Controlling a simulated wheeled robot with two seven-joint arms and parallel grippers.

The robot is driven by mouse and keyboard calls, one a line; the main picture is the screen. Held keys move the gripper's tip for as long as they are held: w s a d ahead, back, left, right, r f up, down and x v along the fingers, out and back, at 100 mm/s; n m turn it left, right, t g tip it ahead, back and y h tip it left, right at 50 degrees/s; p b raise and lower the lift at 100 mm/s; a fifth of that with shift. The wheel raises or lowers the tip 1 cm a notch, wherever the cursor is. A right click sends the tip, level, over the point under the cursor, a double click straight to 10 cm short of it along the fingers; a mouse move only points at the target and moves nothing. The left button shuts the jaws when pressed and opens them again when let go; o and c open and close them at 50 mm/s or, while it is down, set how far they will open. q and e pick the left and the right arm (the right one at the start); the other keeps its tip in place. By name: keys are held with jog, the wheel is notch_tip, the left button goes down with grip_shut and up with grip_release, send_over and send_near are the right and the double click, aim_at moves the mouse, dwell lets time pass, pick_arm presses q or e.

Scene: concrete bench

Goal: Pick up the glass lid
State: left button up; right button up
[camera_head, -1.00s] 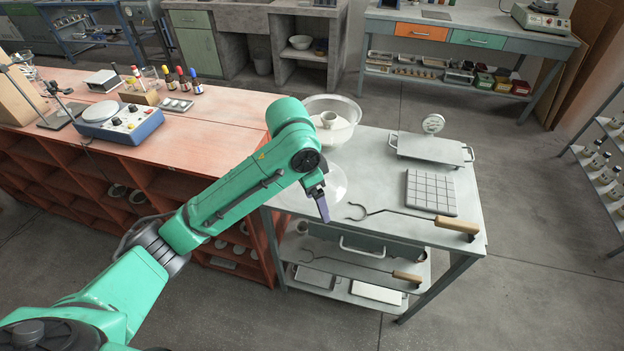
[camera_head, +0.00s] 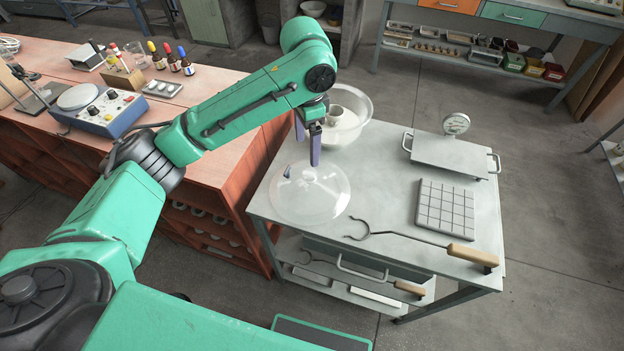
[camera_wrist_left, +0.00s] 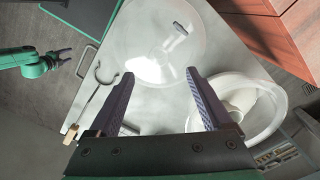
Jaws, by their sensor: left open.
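The clear glass lid (camera_head: 325,200) lies on the grey metal cart, near its left edge. A small dark knob stands on it. The lid also shows in the left wrist view (camera_wrist_left: 150,62), beyond the fingertips. My left gripper (camera_head: 308,148) is open and empty, fingers pointing down above the far side of the lid.
A white bowl (camera_head: 358,128) with a cup-like piece inside stands just behind the lid. A wire tool with a wooden handle (camera_head: 472,254), a gridded tile (camera_head: 446,208) and a grey plate with a gauge (camera_head: 450,157) lie to the right. The orange bench (camera_head: 215,110) adjoins at left.

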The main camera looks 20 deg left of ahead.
aim_at(310, 172)
pick_arm(q)
jog(key=f, duration=0.4)
jog(key=shift+s, duration=0.3)
jog(key=f, duration=0.2)
jog(key=f+p, duration=0.1)
jog(key=f, duration=0.3)
jog(key=shift+w+d+f, duration=0.2)
jog(key=shift+w+d, duration=0.05)
jog(key=shift+w, duration=0.05)
jog(key=shift+f, duration=0.15)
pick_arm(e)
jog(key=shift+s+a+r, duration=0.1)
jog(key=shift+s+r, duration=0.45)
jog(key=shift+r, duration=0.25)
pick_arm(q)
jog(key=c, duration=0.3)
grip_shut()
pick_arm(e)
jog(key=shift+s, duration=0.15)
pick_arm(q)
jog(key=shift+w, duration=0.1)
